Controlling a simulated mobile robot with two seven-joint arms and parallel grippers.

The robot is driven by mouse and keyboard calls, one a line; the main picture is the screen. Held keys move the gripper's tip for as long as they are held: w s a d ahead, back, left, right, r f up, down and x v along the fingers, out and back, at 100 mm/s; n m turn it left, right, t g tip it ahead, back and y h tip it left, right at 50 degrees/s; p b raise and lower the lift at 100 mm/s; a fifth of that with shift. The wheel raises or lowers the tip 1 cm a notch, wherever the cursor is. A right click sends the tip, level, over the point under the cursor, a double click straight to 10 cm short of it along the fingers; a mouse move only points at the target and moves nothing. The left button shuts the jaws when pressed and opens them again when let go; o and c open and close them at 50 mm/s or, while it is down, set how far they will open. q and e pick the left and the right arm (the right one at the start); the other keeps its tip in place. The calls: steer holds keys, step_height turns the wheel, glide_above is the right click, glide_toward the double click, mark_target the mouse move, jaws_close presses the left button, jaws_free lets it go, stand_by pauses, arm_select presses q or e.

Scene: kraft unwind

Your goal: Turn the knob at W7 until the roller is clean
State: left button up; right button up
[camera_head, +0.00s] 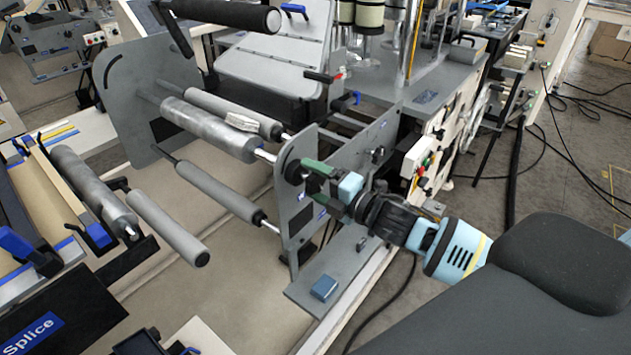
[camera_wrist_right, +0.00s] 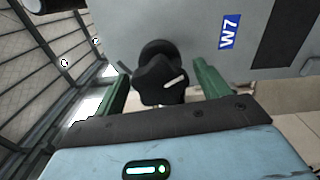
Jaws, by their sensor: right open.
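The black lobed knob (camera_wrist_right: 162,84) with a white mark sits on the grey side plate beside the blue W7 label (camera_wrist_right: 230,32). In the head view the knob (camera_head: 294,171) is partly hidden by my right gripper. My right gripper (camera_head: 316,181) is open, its green fingers at the knob. In the right wrist view its fingers (camera_wrist_right: 158,90) stand on either side of the knob, with visible gaps; contact cannot be told. My left gripper is out of view.
A lighter roller (camera_head: 215,190) lies below, and another roller (camera_head: 230,108) behind. A small blue block (camera_head: 324,287) rests on the grey ledge (camera_head: 350,262) under my right gripper. Cables lie on the floor at the right.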

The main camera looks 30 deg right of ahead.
steer(key=shift+p+v, duration=0.8)
steer(key=shift+v, duration=2.35)
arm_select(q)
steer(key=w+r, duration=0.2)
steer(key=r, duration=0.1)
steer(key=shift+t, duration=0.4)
arm_select(e)
steer(key=shift+s+d, duration=0.15)
steer(key=shift+s, duration=0.2)
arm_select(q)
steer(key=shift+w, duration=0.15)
